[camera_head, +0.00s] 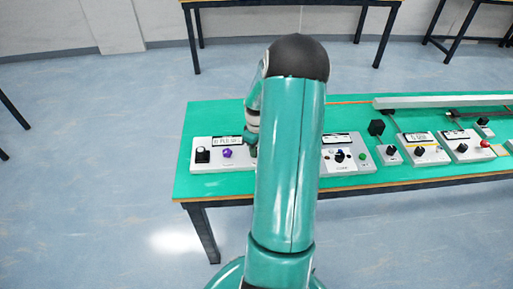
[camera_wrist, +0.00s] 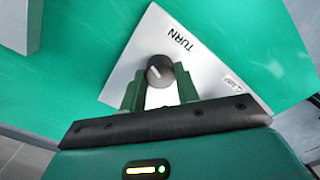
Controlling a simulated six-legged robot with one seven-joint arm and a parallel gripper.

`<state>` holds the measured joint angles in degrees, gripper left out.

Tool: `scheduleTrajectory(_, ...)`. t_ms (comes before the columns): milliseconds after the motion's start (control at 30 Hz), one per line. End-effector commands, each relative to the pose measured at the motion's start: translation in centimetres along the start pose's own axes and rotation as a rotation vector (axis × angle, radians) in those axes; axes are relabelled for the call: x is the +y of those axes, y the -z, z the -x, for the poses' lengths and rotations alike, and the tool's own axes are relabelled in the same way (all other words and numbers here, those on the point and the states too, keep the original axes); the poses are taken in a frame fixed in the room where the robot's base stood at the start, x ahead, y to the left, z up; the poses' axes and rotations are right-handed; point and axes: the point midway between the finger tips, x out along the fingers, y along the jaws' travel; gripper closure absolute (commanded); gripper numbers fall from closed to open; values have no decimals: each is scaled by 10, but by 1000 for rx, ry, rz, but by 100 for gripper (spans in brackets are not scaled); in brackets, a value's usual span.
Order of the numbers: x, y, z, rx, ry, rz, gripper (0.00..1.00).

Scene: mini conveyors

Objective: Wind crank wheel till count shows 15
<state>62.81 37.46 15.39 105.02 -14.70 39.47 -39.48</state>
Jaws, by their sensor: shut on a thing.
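In the wrist view, a dark round knob (camera_wrist: 159,72) with a pale pointer line stands on a white panel (camera_wrist: 195,62) marked TURN. The two green fingers of my gripper (camera_wrist: 160,84) are shut on it, one on each side. I cannot tell whether this knob is the crank wheel. In the head view, my arm hides the gripper and this knob. A white control box (camera_head: 222,168) at the table's left has a black knob (camera_head: 203,155), a purple knob (camera_head: 227,153) and a small display (camera_head: 228,141). I cannot read a count for sure.
The green table (camera_head: 400,176) carries a second white box (camera_head: 345,168) with a display and buttons just right of my arm. Several more small control boxes stand further right, near a grey conveyor rail (camera_head: 440,101). The floor around the table is clear.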

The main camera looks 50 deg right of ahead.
Motion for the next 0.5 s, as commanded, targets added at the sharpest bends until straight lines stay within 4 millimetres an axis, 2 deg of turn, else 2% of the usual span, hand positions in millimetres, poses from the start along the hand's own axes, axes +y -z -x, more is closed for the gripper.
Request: scheduleTrajectory(500, 0, 1, 1, 1, -3, -421, 92)
